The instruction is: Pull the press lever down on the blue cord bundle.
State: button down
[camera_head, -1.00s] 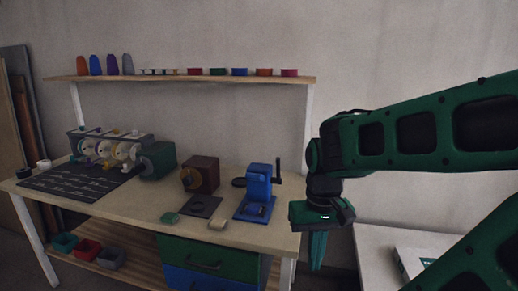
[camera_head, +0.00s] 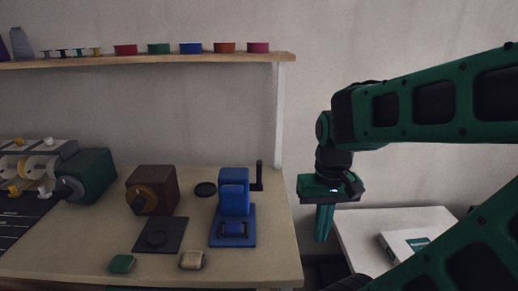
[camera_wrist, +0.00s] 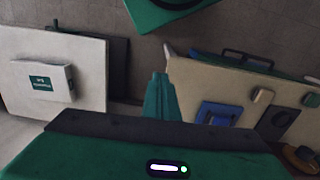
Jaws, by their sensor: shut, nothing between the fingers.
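The blue press (camera_head: 234,192) stands upright near the right end of the workbench (camera_head: 70,248). Its black lever (camera_head: 258,178) is at its right side, with the handle pointing up. A small dark blue bundle (camera_head: 233,228) lies on the press base, under the head; its details are too small to tell. My green gripper (camera_head: 322,238) points down in the air to the right of the bench edge, apart from the press. Its fingers are shut and empty. In the wrist view the fingers (camera_wrist: 160,92) point toward the bench, with the blue press (camera_wrist: 219,113) to their right.
A brown machine (camera_head: 153,190) and a dark green motor-like box (camera_head: 86,177) stand left of the press. A green pad (camera_head: 121,263) and a beige pad (camera_head: 192,260) lie in front. A shelf (camera_head: 150,61) runs above. A white table (camera_head: 365,228) with a box (camera_head: 402,245) stands right.

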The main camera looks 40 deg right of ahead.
jog(key=w+d+r+h, duration=0.1)
jog(key=w+d+r, duration=0.3)
jog(key=w+r, duration=0.95)
jog(key=w+a+r, duration=0.1)
jog(key=w+r, duration=0.1)
jog(key=w, duration=0.3)
jog(key=w+a+r+n, duration=0.1)
jog(key=w+r, duration=0.1)
jog(key=w, duration=0.4)
jog(key=w+r+t, duration=0.1)
jog(key=w+r, duration=0.1)
jog(key=w, duration=0.4)
jog(key=shift+w+a+r+n, duration=0.15)
jog(key=shift+a+r+n, duration=0.15)
jog(key=shift+a+n, duration=0.1)
jog(key=shift+s+a+f, duration=0.1)
jog(key=shift+s+f, duration=0.4)
jog(key=shift+f, duration=1.35)
jog(key=shift+s+f, duration=0.45)
jog(key=shift+f, duration=1.45)
jog(key=shift+s+a+f, duration=0.1)
jog(key=shift+s+f, duration=0.4)
jog(key=shift+f, duration=1.35)
